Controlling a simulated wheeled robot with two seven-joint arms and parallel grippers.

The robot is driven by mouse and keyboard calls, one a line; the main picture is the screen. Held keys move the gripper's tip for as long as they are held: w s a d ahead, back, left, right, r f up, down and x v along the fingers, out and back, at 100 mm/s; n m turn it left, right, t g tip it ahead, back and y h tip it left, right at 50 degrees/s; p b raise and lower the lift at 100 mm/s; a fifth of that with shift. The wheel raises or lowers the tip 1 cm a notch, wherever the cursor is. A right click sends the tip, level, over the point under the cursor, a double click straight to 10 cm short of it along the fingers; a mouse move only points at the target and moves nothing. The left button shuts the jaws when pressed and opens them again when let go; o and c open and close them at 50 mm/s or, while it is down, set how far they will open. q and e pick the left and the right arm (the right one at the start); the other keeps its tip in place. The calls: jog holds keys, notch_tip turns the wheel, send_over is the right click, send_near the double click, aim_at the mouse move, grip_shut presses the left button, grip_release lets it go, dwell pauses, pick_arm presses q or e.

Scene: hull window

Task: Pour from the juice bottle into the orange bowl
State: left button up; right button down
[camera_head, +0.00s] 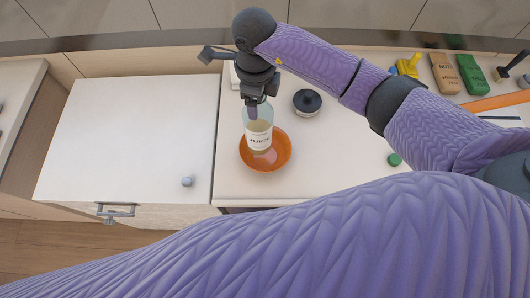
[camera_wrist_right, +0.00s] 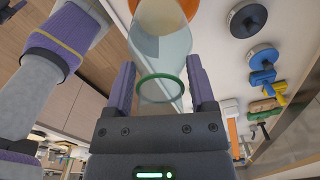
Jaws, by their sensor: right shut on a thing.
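My right gripper (camera_head: 254,108) is shut on the juice bottle (camera_head: 258,138), a clear bottle with a white JUICE label and pale contents. The orange bowl (camera_head: 284,153) stands on the white counter, and the bottle overlaps it in the head view. The gap between the bottle's base and the bowl is hard to judge; the bottle looks near upright. In the right wrist view the bottle (camera_wrist_right: 167,45) lies between the fingers, its green-ringed mouth towards the palm, with part of the bowl (camera_wrist_right: 196,62) behind it. My left gripper is not in view.
A dark-lidded jar (camera_head: 307,102) stands right of the bowl. A green cap (camera_head: 394,159) lies farther right. Boxes, including a brown one (camera_head: 445,73) and a green one (camera_head: 471,74), line the back right. A white counter surface (camera_head: 130,130) to the left is mostly clear.

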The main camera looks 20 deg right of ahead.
dwell(0.7)
jog(key=shift+a+y+b, duration=0.2)
jog(key=shift+y+b, duration=0.2)
jog(key=shift+y, duration=0.3)
jog(key=shift+r+y, duration=0.1)
jog(key=shift+y, duration=0.2)
jog(key=shift+a+r, duration=0.15)
